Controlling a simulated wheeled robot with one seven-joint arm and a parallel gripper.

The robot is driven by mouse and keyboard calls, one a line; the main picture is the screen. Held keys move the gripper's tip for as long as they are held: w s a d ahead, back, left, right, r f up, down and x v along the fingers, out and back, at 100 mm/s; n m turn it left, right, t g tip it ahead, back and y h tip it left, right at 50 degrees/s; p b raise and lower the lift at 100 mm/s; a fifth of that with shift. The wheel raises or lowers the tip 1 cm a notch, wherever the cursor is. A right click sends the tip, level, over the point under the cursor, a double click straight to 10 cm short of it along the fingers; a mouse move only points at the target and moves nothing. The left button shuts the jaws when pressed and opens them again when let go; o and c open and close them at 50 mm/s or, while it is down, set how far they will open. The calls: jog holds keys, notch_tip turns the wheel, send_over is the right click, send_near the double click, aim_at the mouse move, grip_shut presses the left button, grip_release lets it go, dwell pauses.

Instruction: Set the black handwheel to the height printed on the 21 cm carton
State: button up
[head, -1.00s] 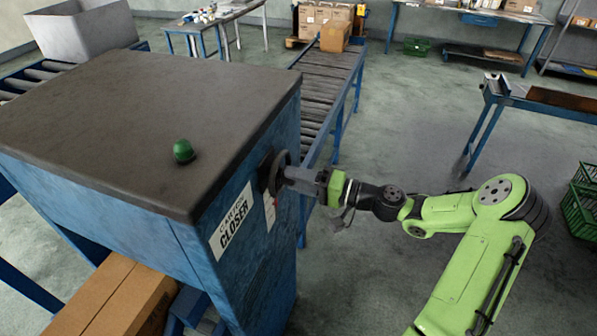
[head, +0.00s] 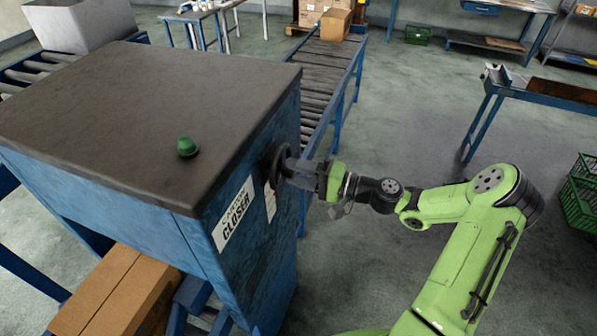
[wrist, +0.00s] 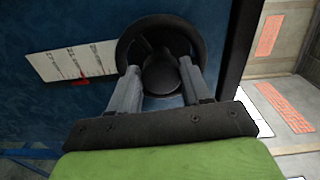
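The black handwheel (head: 274,162) sits on the side of the blue carton closer (head: 250,255). In the wrist view the handwheel (wrist: 125,42) is a dark ring with a round hub. My gripper (head: 291,168) reaches it from the right. In the wrist view my gripper's fingers (wrist: 160,66) lie on either side of the hub and look closed on it. A white scale card (wrist: 80,62) with a red pointer (wrist: 84,80) is beside the wheel; its figures are too small to read. A brown carton (head: 100,290) lies low at the closer's front; no printed height is legible.
A green knob (head: 187,146) stands on the closer's dark top. A roller conveyor (head: 325,75) runs behind, with cartons (head: 335,24) at its far end. A blue-legged table (head: 545,90) and green crates (head: 580,195) stand to the right. Open floor lies between.

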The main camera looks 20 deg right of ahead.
jog(key=o, duration=0.4)
jog(key=shift+c, duration=0.2)
jog(key=b+v, duration=0.2)
jog(key=v, duration=1.3)
jog(key=shift+s+d, duration=0.25)
jog(key=shift+d, duration=0.1)
